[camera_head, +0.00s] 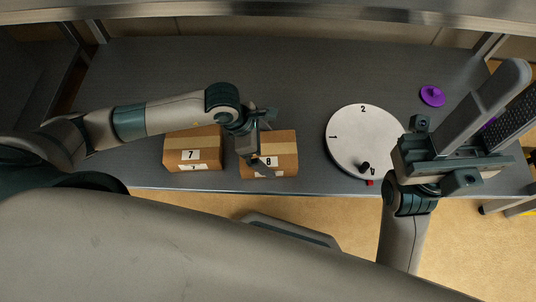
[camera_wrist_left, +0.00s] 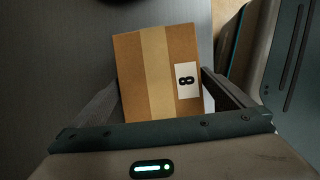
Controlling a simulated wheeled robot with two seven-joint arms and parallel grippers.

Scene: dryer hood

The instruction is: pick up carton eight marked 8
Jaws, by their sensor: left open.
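Carton eight (camera_head: 284,147), a brown box with a tan tape strip and a white label marked 8, stands on the grey table near its front edge. My left gripper (camera_head: 252,150) is above it and hides part of its left side and top. In the left wrist view the carton (camera_wrist_left: 133,75) lies between the two spread fingers of the left gripper (camera_wrist_left: 163,92), label towards the right finger. I cannot tell whether either finger touches it. My right gripper (camera_head: 500,108) is raised at the right, its fingers apart and empty.
Carton seven (camera_head: 207,143), marked 7, stands just left of carton eight. A white round dial (camera_head: 350,130) with numbers and a dark knob (camera_head: 364,167) lies to the right. A purple disc (camera_head: 432,96) is farther right. The table behind the cartons is clear.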

